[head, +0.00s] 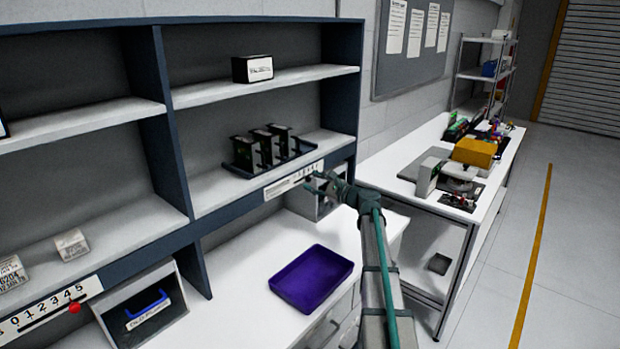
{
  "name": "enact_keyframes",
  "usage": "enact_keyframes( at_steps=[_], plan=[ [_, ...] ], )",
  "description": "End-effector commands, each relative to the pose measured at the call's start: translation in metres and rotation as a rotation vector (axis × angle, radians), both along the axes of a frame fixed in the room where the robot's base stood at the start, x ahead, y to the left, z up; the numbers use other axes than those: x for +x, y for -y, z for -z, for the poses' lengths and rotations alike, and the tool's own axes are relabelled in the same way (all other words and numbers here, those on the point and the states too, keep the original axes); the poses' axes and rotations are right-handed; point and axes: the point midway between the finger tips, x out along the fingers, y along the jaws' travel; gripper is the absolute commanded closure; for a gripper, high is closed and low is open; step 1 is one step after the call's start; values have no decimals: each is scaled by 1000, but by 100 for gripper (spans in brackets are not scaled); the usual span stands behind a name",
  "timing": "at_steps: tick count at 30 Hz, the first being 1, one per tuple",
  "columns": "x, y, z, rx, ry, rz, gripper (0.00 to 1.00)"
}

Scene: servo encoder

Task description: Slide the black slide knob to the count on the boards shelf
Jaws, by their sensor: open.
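The boards shelf (222,190) holds a dark rack (238,170) with three upright black boards (263,147) in it. A white numbered scale strip (285,185) is mounted on the front edge below them. My gripper (318,182) is open at the right end of this strip, close in front of it. The black slide knob is too small and too close to the gripper to make out clearly. I cannot tell whether the fingers touch it or which number it stands at.
A second strip (45,312) with a red knob (75,308) is at lower left. A purple tray (312,278) lies on the white counter. A labelled black box (252,69) sits on the upper shelf. A cluttered bench (420,200) stands at right.

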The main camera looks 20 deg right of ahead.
Motion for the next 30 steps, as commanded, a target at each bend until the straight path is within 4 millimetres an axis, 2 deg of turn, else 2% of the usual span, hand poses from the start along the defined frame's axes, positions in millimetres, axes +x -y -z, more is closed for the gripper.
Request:
enact_keyframes(
  at_steps=[1, 6, 15, 24, 30],
  plan=[
    [6, -2, -2, 0, -1, -1, 53],
    [15, -7, -1, 0, 0, -1, 53],
    [16, -8, 0, 0, 0, 0, 53],
    [15, -8, 0, 0, 0, 0, 100],
    [15, -8, 0, 0, 0, 0, 100]
  ],
)
